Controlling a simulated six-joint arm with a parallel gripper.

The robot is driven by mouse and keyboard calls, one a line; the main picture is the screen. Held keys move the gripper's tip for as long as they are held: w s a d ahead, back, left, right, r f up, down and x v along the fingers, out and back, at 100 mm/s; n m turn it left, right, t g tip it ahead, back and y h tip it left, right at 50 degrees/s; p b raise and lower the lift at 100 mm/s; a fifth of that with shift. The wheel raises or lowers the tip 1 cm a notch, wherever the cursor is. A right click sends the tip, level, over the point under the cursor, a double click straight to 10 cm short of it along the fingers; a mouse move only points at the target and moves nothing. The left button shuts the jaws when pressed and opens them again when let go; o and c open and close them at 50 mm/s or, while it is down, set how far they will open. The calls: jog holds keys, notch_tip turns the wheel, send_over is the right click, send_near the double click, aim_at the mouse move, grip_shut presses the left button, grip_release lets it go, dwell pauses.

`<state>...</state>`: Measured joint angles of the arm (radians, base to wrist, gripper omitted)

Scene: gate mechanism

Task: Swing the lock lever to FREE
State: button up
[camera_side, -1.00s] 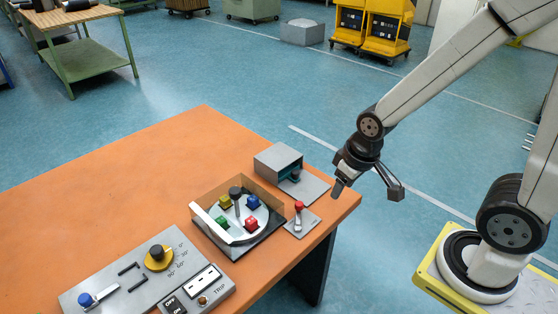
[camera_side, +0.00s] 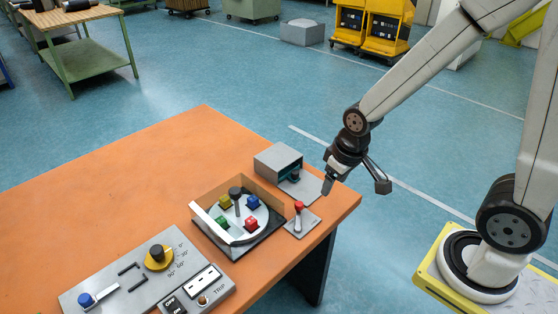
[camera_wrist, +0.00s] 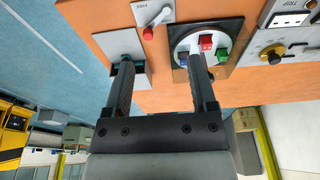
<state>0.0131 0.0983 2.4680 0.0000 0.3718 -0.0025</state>
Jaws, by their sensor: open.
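The lock lever (camera_side: 299,207) has a red knob and stands on a small grey plate (camera_side: 307,225) near the table's right edge. In the wrist view the lever (camera_wrist: 148,34) shows its red knob near the top, on a plate with a label that seems to read FREE. My gripper (camera_side: 327,188) is above the table's right edge, to the right of the lever and apart from it. In the wrist view my gripper (camera_wrist: 161,66) has its two fingers apart with nothing between them. The lever lies beyond the fingertips.
A grey box (camera_side: 277,157) with a teal inside stands behind the lever. A walled turntable unit (camera_side: 236,240) with several coloured blocks is left of it. A grey control panel (camera_side: 130,288) lies at the front. The table's (camera_side: 130,190) left and back are clear.

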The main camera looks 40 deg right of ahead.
jog(key=w+d+f+g, duration=0.1)
jog(key=w+d+f, duration=0.1)
jog(key=w+f, duration=0.35)
jog(key=g, duration=0.1)
send_over(299, 203)
jog(key=shift+m, duration=0.4)
notch_tip(299, 203, down, 7)
jog(key=shift+r, duration=0.15)
jog(key=shift+f, duration=3.85)
jog(key=shift+c, duration=0.2)
grip_shut()
